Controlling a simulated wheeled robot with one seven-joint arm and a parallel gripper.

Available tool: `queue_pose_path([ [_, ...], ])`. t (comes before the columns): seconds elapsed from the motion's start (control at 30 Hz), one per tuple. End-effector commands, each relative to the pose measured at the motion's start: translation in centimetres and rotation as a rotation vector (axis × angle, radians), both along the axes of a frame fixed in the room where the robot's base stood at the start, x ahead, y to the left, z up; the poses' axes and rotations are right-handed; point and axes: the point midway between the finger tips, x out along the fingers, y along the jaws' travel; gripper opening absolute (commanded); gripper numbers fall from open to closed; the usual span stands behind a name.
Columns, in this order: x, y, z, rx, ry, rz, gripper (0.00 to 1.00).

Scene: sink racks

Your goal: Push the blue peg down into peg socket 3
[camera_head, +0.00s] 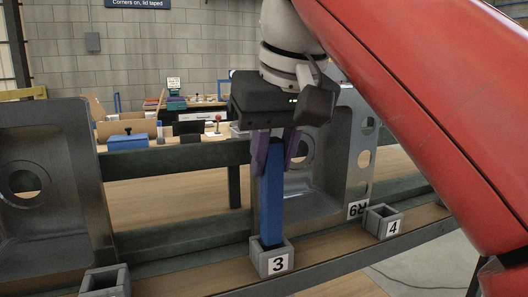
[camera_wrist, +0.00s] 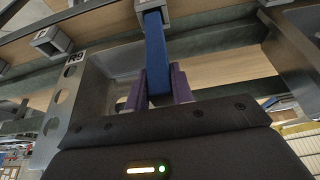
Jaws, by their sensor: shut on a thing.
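The blue peg (camera_head: 271,199) stands nearly upright, with its lower end in the mouth of peg socket 3 (camera_head: 271,258), a grey square block with a "3" label. How deep the peg's end sits is hidden by the socket walls. My gripper (camera_head: 272,158) is shut on the upper part of the peg, with its purple fingers on either side. In the wrist view, my gripper (camera_wrist: 160,88) holds the blue peg (camera_wrist: 155,45), which runs away to the grey socket (camera_wrist: 151,8).
Socket 4 (camera_head: 382,221) is empty to the right, and another grey socket (camera_head: 105,281) is at the lower left. A grey sink (camera_head: 318,190) labelled R9 stands behind the peg, and another sink (camera_head: 45,190) is at left. My red arm fills the right.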

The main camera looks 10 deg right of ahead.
Motion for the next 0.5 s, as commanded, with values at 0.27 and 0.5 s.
queue_pose_path([
  [0.27,0.0,0.0,-0.8,0.000,0.000,0.000,0.00],
  [0.5,0.0,0.0,-1.4,0.000,0.000,0.000,0.00],
])
